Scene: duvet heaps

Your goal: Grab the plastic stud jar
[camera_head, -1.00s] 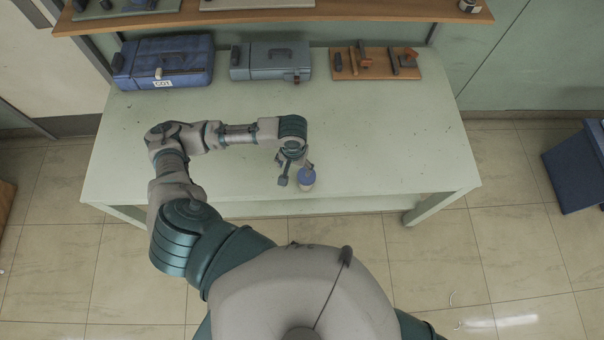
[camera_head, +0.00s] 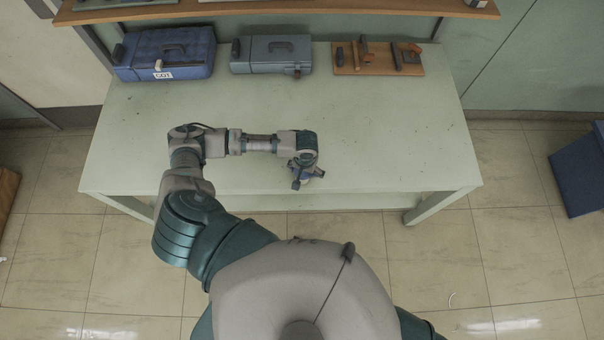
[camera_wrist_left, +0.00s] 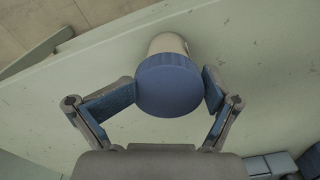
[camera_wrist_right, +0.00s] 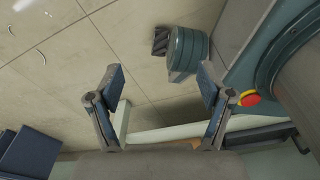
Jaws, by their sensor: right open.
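The plastic stud jar, pale with a wide ribbed blue lid, stands on the pale green table near its front edge. In the left wrist view the jar (camera_wrist_left: 168,80) is between my left gripper's fingers (camera_wrist_left: 170,90), lid toward the camera. The left fingertip seems to meet the lid's edge and the right one lies close beside it; I cannot tell whether they grip it. In the head view my left gripper (camera_head: 306,178) mostly hides the jar. My right gripper (camera_wrist_right: 159,72) is open and empty, off the table above the tiled floor.
A blue toolbox (camera_head: 165,52), a grey-blue toolbox (camera_head: 270,54) and a wooden board with tools (camera_head: 377,58) line the back of the table (camera_head: 400,140). A shelf (camera_head: 280,8) runs above them. A dark blue box (camera_head: 582,175) stands right. The table's right half is clear.

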